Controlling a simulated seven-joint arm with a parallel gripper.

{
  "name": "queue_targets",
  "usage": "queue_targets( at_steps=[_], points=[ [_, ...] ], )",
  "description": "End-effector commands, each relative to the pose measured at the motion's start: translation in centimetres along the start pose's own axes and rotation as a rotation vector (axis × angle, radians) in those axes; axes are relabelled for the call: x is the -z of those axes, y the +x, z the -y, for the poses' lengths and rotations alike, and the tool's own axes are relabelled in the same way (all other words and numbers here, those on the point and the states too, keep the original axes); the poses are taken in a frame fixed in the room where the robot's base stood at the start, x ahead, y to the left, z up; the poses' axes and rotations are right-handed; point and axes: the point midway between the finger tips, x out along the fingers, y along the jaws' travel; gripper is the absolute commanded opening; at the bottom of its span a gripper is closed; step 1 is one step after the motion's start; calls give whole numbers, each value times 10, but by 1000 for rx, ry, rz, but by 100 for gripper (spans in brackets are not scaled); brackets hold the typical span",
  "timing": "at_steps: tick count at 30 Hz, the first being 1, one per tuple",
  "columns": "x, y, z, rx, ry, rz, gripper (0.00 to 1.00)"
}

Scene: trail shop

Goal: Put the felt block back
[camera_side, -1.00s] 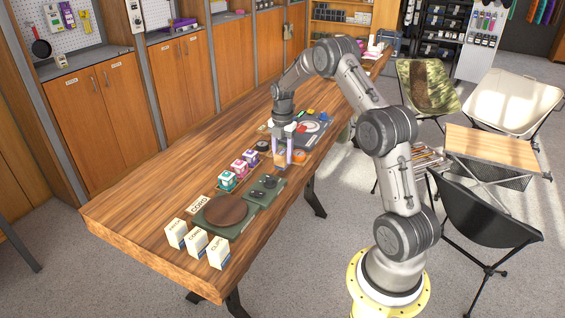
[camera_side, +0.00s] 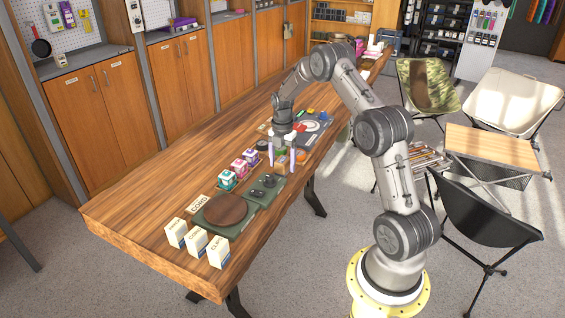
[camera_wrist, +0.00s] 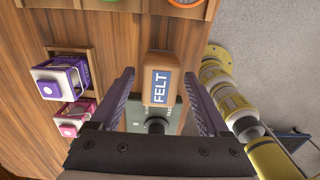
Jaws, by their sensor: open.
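The felt block (camera_wrist: 160,78) is tan with a blue FELT label. In the wrist view it is between the fingers of my gripper (camera_wrist: 160,100), with a gap on each side. My gripper (camera_side: 282,163) is open above the table in the side view, where the block is small and hard to make out between the fingers. A dark green plate (camera_wrist: 137,122) with a black knob (camera_wrist: 155,126) shows just below the block in the wrist view. I cannot tell whether the block touches the plate.
A purple box (camera_wrist: 60,78) and a pink box (camera_wrist: 75,118) stand left of my gripper. In the side view, a round brown disc (camera_side: 220,210) and several white cartons (camera_side: 196,244) are nearer. The wooden table (camera_side: 140,200) is clear on its left side.

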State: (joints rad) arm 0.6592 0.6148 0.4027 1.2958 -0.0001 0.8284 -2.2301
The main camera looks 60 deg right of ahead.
Motion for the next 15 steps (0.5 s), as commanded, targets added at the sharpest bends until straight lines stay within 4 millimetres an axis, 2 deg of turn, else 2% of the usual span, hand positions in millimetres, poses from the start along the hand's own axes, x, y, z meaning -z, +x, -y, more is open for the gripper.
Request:
queue_targets(
  at_steps=[4, 7, 15],
  points=[
    [0, -4, 0, -1, 0, 1, 79],
    [-1, -15, -1, -3, 0, 2, 79],
    [-1, -69, -1, -5, 0, 4, 79]
  ],
)
